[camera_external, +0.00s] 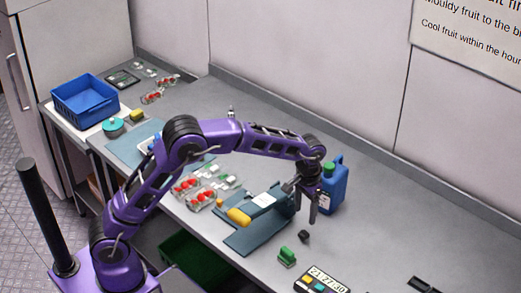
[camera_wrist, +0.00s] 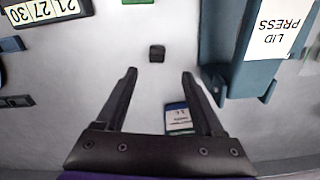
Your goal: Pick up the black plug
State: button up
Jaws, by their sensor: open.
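The black plug (camera_external: 304,236) is a small dark block on the grey worktop, just right of the teal lid press. In the wrist view the plug (camera_wrist: 157,53) lies a little beyond my fingertips, roughly centred between them and not touched. My gripper (camera_external: 312,207) points down above the worktop, near the plug and in front of the blue jug. In the wrist view my gripper (camera_wrist: 159,73) is open, with nothing held between the fingers.
The lid press (camera_external: 256,238) stands left of the plug; it also shows in the wrist view (camera_wrist: 225,45). A blue jug (camera_external: 336,190) stands close behind my gripper. A green block (camera_external: 287,257) and a timer (camera_external: 322,281) lie nearer the front.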

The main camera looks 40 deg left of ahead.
send_over(303, 231)
jog(key=f, duration=0.4)
jog(key=shift+w+a+f, duration=0.15)
jog(key=shift+w+a, duration=0.05)
jog(key=shift+a, duration=0.1)
jog(key=f, duration=0.5)
jog(key=shift+s+d, duration=0.15)
jog(key=shift+d, duration=0.1)
grip_shut()
